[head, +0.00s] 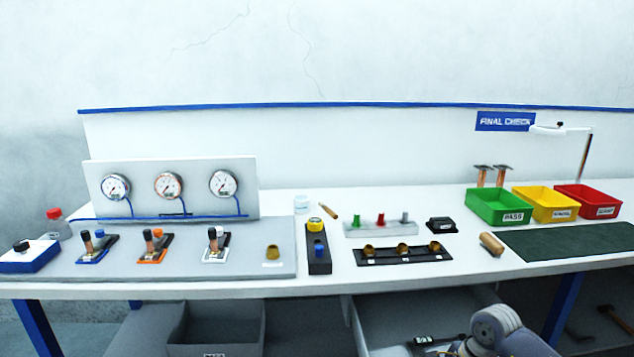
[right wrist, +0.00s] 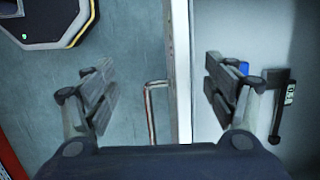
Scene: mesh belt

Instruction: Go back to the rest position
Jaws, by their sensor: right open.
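My right gripper (right wrist: 158,85) is open and empty in the right wrist view, its two fingers wide apart over the floor and the edge of a grey bin. In the head view part of my right arm (head: 495,330) shows at the bottom, in front of the bench and below its top; its fingers cannot be made out there. My left gripper is in neither view.
The white bench top (head: 400,200) holds gauges, valve blocks, fittings, a wooden handle (head: 491,244) and green (head: 498,221), yellow and red trays. Under it are grey bins (head: 215,350) and blue legs (head: 563,305). A dark tool (right wrist: 281,100) shows in the right wrist view.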

